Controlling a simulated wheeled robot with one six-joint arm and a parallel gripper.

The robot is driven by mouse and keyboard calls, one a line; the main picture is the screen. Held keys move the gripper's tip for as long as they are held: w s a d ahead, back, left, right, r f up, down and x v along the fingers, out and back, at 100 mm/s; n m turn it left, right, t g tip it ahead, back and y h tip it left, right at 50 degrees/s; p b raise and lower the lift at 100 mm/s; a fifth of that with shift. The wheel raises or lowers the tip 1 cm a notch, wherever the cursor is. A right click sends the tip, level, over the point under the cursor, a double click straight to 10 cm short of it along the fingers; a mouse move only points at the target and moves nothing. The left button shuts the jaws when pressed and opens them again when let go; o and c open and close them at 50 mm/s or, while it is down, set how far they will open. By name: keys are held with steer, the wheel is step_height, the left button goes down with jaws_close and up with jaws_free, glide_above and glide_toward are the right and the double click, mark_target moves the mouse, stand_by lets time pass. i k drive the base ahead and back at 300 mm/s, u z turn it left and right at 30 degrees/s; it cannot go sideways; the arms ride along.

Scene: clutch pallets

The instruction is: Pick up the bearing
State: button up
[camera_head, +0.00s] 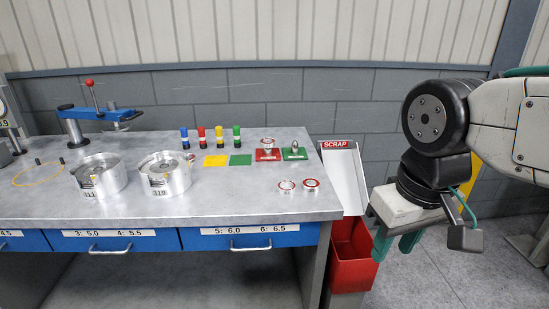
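Two small round bearing-like pieces, silver with red rings, lie side by side near the right front edge of the grey bench: a left one (287,186) and a right one (311,185). Another round metal piece (267,144) stands on a red square plate, and a ring-like metal piece (294,147) stands on a green plate. I cannot tell for certain which is the bearing. My gripper (396,244) hangs to the right of the bench, beyond the scrap chute, with its green fingers apart and pointing down. Nothing shows between them.
A white scrap chute (343,178) and red bin (352,259) stand between bench and gripper. Two metal housings (97,178) (164,176), a blue press (95,113) and several coloured posts stand on the bench (225,198). Its front right surface is mostly clear.

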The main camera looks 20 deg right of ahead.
mark_target(262, 142)
steer(key=u, duration=0.65)
steer(key=i, duration=1.35)
steer(key=z, duration=0.65)
